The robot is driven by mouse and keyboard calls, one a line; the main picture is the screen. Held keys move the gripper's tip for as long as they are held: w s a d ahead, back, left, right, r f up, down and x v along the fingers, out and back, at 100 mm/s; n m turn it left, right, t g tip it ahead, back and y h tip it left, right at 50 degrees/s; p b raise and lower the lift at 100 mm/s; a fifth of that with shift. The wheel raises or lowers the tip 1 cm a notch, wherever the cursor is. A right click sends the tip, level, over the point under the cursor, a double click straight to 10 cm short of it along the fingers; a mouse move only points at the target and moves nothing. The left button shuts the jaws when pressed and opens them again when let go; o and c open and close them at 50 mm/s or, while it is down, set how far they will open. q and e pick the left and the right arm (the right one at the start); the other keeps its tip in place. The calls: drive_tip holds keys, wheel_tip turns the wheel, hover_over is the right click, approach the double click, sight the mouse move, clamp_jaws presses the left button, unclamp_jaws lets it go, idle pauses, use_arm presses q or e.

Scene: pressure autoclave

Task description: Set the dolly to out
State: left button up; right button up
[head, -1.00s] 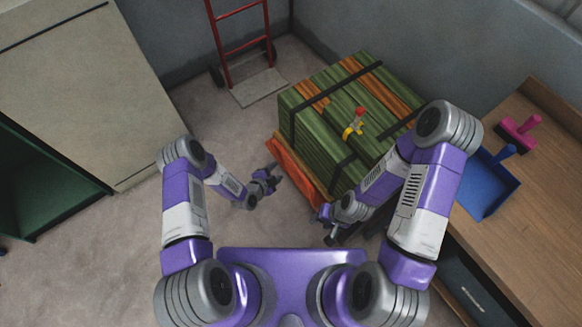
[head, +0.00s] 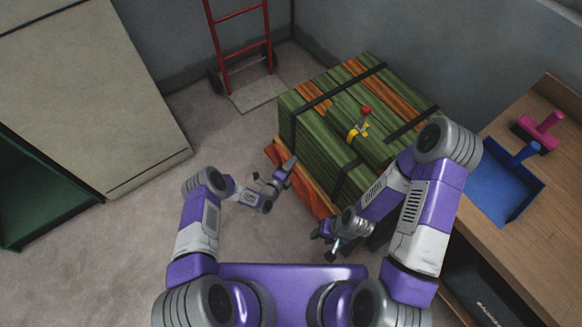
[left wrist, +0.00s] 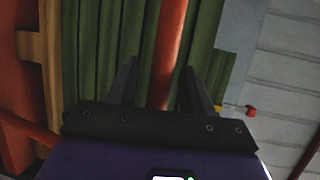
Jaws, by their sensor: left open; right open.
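A low orange base (head: 312,192) with a wooden edge, which may be the dolly, sits under a strapped stack of green and orange planks (head: 322,152). A red hand truck (head: 240,50) stands upright at the back wall; I cannot tell which of the two is the dolly. My left gripper (head: 289,168) is open at the stack's near left side. In the left wrist view its fingers (left wrist: 160,88) are spread before green planks and an orange-red strip (left wrist: 170,50); contact cannot be told. My right gripper (head: 322,246) is open, low at the base's near corner.
A yellow fitting with a red knob (head: 361,124) is on top of the stack. A beige cabinet (head: 80,90) is at the left. The floor between is clear.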

use_arm(q)
drive_tip(key=shift+w+d, duration=0.1)
drive_tip(key=shift+w, duration=0.05)
drive_tip(key=shift+c, duration=0.5)
clamp_jaws()
